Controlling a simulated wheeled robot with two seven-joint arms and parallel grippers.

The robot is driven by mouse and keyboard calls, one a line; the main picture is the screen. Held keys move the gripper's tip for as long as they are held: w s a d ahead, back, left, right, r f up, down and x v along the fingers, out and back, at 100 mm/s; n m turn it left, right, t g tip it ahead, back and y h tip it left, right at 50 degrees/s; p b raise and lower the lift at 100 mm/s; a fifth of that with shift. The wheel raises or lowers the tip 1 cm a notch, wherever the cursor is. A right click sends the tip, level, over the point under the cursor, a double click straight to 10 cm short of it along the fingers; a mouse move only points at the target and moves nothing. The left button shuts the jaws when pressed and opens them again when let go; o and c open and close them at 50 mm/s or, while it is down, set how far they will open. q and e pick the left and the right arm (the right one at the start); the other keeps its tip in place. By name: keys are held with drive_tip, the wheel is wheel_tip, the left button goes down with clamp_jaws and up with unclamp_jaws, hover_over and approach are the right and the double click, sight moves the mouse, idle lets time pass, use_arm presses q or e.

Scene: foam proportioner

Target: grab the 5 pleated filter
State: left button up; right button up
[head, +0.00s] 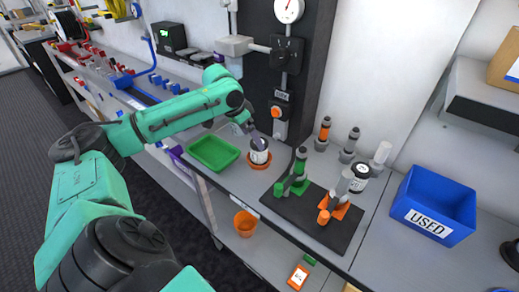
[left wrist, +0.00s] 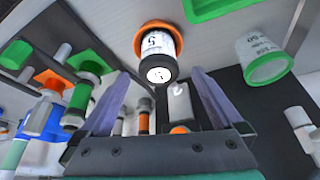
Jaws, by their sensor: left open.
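The pleated filter (head: 259,151), a white cylinder with a dark band and a 5 on its end, stands upright on an orange dish (head: 259,164) on the grey bench. In the left wrist view the filter (left wrist: 160,45) appears upside down, its 5 label and end facing the camera. My left gripper (head: 253,132) is open just above and beside the filter. In the left wrist view the two fingers (left wrist: 160,76) spread to either side of the filter's end, with gaps and no visible contact. My right gripper is not in view.
A green tray (head: 213,153) lies left of the filter. A dark mat (head: 305,214) with green and orange fittings is at right, near a blue USED bin (head: 434,203). A dark panel with a gauge (head: 289,10) rises behind. An orange cup (head: 245,223) sits on the lower shelf.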

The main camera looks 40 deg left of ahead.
sight(259, 152)
use_arm(q)
drive_tip(key=x, duration=0.3)
drive_tip(key=p+x, duration=0.1)
drive_tip(key=x, duration=0.1)
drive_tip(key=shift+w+d+f, duration=0.25)
drive_tip(key=shift+w+f, duration=0.1)
drive_tip(key=shift+f, duration=0.25)
drive_tip(key=c, duration=1.5)
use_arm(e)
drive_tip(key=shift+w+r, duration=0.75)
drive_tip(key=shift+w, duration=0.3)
